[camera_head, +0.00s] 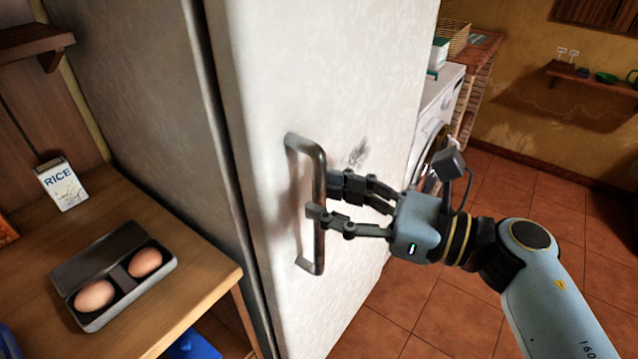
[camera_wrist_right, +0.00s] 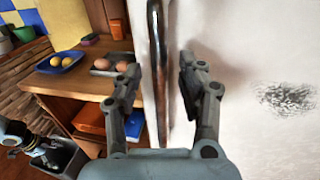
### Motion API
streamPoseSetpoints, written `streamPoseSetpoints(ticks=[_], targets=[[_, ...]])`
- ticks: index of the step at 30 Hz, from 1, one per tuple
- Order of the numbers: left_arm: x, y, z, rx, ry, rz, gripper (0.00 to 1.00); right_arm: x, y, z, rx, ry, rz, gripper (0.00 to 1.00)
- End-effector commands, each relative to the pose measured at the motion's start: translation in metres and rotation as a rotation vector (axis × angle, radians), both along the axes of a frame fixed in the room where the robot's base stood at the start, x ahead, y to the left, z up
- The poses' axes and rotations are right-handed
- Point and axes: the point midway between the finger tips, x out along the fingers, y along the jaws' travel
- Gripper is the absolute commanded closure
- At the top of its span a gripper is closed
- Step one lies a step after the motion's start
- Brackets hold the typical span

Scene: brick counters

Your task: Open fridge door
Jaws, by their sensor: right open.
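The fridge door (camera_head: 340,75) is a pale, scuffed panel that looks shut against the fridge body (camera_head: 140,70). Its upright metal handle (camera_head: 319,172) is near the door's left edge. My right gripper (camera_head: 322,196) is open at the handle, with one finger in front of the bar and the other behind it on the right. In the right wrist view the handle (camera_wrist_right: 157,75) stands between the two spread fingers (camera_wrist_right: 158,80), with a visible gap to the right finger. Whether the left finger touches the bar is unclear.
Left of the fridge, a wooden counter (camera_head: 50,235) holds an egg box (camera_head: 117,278) with two eggs and a rice box (camera_head: 62,184). A washing machine (camera_head: 436,110) stands beyond the fridge. Tiled floor (camera_head: 420,305) is open in front of the door and to the right.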

Motion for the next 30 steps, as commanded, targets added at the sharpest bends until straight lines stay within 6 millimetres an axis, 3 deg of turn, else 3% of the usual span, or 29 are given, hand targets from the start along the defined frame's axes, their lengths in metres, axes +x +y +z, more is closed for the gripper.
streamPoseSetpoints(ticks=[6,14,24,30], targets=[[-0.001,0.003,0.005,0.003,0.001,-0.001,0.20,0.008,0.018,0.000,0.000,0.001,0.000,0.60],[-0.001,0.004,0.005,0.004,0.001,-0.002,0.20,0.009,0.019,-0.001,-0.002,0.001,0.000,0.60],[-0.001,0.004,0.005,0.004,0.002,-0.001,0.20,0.009,0.019,-0.001,-0.001,0.000,-0.001,1.00],[-0.001,0.004,0.005,0.004,0.002,-0.001,0.20,0.009,0.019,-0.001,-0.001,0.000,-0.001,1.00]])
